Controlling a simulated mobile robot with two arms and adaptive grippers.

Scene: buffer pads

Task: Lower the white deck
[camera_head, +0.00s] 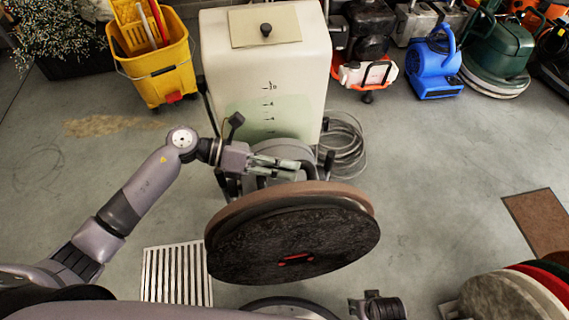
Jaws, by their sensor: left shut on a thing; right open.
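The white machine (300,60) stands at the top middle, with a cream tank and a pale green lower part. In front of it a round deck is tilted up, its brown rim (290,196) upward and its dark, rough pad face (300,245) toward me, with a red mark at the center. My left gripper (290,168) is shut on a part at the deck's upper back edge; the fingers hide most of what they hold. My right gripper (358,306) is only partly seen at the bottom edge, below the deck and apart from it, open.
A yellow mop bucket (158,65) stands at the upper left. A blue blower (433,68) and other machines line the top right. Colored round pads (510,295) lie at the lower right. A slatted grate (177,275) is left of the deck.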

